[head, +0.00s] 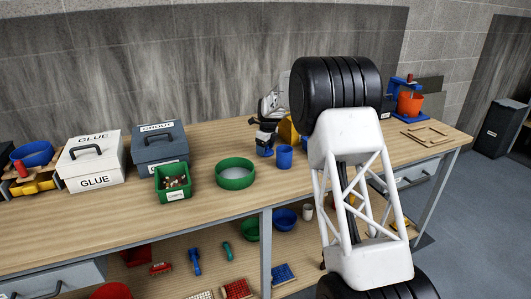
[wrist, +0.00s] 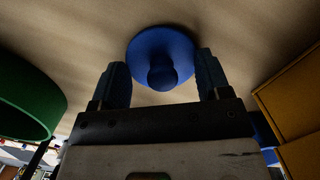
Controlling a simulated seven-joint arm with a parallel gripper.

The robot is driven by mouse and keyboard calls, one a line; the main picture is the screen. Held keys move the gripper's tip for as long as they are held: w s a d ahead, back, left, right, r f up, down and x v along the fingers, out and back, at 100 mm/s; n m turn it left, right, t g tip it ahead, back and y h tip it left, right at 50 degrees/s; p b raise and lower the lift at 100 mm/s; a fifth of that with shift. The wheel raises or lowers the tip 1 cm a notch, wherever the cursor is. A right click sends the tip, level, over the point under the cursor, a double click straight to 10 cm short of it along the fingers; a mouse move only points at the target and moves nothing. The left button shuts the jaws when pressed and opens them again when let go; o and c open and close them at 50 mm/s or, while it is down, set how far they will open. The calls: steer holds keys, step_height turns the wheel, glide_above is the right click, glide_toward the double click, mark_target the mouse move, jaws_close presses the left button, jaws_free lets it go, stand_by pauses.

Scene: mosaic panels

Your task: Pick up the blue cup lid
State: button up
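The blue cup lid (wrist: 162,50) is a round disc with a knob, seen in the wrist view against the wooden bench top. My gripper (wrist: 161,64) is open, with one dark blue finger on each side of the knob. The fingers look apart from the knob, with nothing held. In the head view my gripper (head: 265,140) is over the bench, left of a blue cup (head: 284,156). Blue shows at its tip there, but I cannot tell lid from fingers.
A green bowl (head: 235,174) stands left of my gripper, and its side shows in the wrist view (wrist: 28,95). A yellow box (wrist: 290,95) is close on the right. A green parts bin (head: 173,184) and grey grout box (head: 160,150) stand further left.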

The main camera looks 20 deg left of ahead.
mark_target(268, 152)
steer(key=shift+f, duration=0.2)
steer(key=c, duration=0.8)
steer(key=shift+f, duration=0.1)
step_height(268, 152, up, 10)
steer(key=shift+r, duration=0.2)
steer(key=shift+d, duration=0.1)
stand_by(0.6)
steer(key=shift+n, duration=0.3)
steer(key=shift+s+d+r, duration=0.9)
steer(key=shift+s+d, duration=0.15)
steer(key=shift+d, duration=0.75)
steer(key=shift+s+d+r, duration=0.85)
steer(key=shift+s+d, duration=0.2)
steer(key=shift+d, duration=0.75)
steer(key=shift+s+d+r, duration=0.9)
steer(key=shift+s+d, duration=0.15)
steer(key=shift+d, duration=0.75)
